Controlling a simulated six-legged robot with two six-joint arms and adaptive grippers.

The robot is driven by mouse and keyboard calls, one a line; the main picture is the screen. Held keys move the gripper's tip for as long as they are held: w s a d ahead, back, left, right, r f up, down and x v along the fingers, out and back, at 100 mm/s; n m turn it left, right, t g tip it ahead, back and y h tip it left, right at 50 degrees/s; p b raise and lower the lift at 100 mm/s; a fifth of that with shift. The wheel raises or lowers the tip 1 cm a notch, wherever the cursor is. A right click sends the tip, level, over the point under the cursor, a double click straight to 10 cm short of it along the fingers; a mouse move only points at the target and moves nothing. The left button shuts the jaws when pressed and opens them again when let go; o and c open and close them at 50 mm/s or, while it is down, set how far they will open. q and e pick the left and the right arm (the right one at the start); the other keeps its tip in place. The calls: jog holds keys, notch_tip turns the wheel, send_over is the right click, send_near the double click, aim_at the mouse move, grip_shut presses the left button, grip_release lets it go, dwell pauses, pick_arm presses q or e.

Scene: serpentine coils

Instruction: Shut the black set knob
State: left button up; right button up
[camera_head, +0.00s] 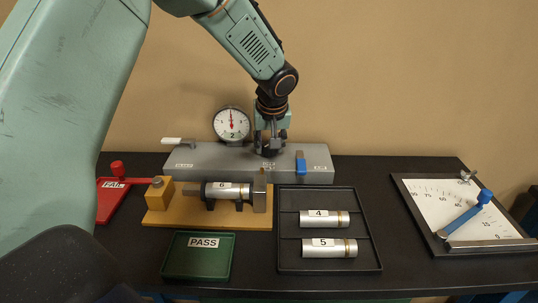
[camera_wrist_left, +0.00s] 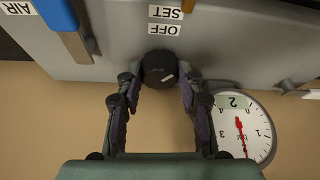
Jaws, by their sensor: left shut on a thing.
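A short white mark shows on the knob, toward the lower right there. My left gripper (camera_wrist_left: 158,78) has its two fingers on either side of the knob and is shut on it. In the head view my left gripper (camera_head: 270,142) reaches down onto the grey box (camera_head: 225,160), and its fingers mostly hide the knob. My right gripper is not in view.
A round dial gauge (camera_head: 231,123) stands left of the gripper, its red needle upright. A blue lever (camera_head: 301,162) is just right, a white-handled lever (camera_head: 172,141) far left. In front are a yellow fixture holding cylinder 6 (camera_head: 228,191), a black tray (camera_head: 330,268) and a green PASS tray (camera_head: 197,265).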

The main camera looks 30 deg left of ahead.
pick_arm(q)
jog(key=shift+w+n+y+b, duration=0.3)
jog(key=shift+n+b, duration=0.25)
jog(key=shift+n, duration=0.35)
jog(key=shift+d+r+n+g, duration=0.1)
jog(key=shift+n+g, duration=0.4)
jog(key=shift+n, duration=0.4)
jog(key=shift+r+n+g+y, duration=0.1)
jog(key=shift+n+g+y, duration=0.5)
jog(key=shift+n, duration=1.3)
jog(key=o, duration=0.8)
jog(key=shift+o, duration=0.4)
jog(key=v, duration=1.1)
jog(key=shift+r, duration=0.45)
